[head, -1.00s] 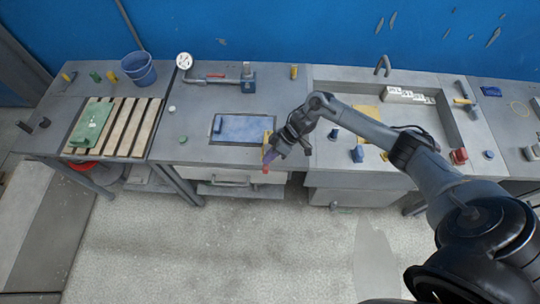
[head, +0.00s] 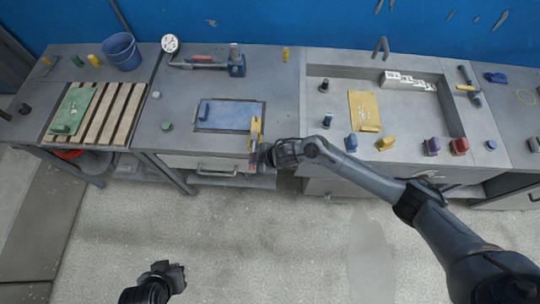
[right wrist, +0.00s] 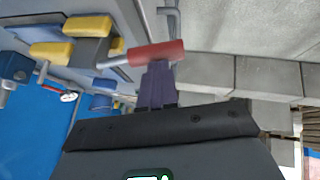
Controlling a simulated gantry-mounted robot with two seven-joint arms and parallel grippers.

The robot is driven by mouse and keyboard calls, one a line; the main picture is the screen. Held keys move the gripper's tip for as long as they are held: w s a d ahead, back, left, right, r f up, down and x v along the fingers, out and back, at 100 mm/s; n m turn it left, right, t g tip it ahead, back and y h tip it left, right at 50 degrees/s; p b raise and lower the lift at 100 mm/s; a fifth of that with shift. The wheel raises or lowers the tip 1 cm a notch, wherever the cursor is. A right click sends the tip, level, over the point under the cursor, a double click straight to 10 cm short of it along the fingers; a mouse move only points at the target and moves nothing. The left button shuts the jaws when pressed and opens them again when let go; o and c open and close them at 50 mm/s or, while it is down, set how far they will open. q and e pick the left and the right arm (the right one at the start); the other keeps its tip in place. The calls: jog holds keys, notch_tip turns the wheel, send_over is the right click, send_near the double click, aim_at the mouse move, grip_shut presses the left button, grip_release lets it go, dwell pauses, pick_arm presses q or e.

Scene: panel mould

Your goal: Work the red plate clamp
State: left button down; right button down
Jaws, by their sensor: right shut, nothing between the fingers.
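A clamp with a yellow body (head: 255,130) and a red handle (head: 253,165) stands at the front right corner of a blue plate (head: 228,115). In the right wrist view its red handle (right wrist: 156,53) sits on a metal rod and lies across the tips of my right gripper (right wrist: 158,68). The purple fingers are shut with nothing between them. Whether they touch the handle I cannot tell. In the head view my right gripper (head: 264,157) is just right of the handle. My left gripper (head: 165,277) is low in the head view, far from the clamp, over the floor.
Behind the blue plate lies a red-marked tool (head: 203,58). A green plate (head: 75,112) rests on wooden slats at left. A sunken tray (head: 440,105) with a yellow plate (head: 364,110) is at right. Several coloured blocks line the front right edge. The floor in front is clear.

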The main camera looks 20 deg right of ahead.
pick_arm(q)
jog(key=shift+w+d+f, duration=0.15)
jog(key=shift+d+f, duration=0.05)
jog(key=shift+d, duration=0.1)
pick_arm(e)
jog(key=shift+a+f, duration=0.15)
jog(key=shift+f, duration=0.2)
pick_arm(q)
jog(key=shift+d, duration=0.1)
pick_arm(e)
jog(key=shift+f, duration=0.15)
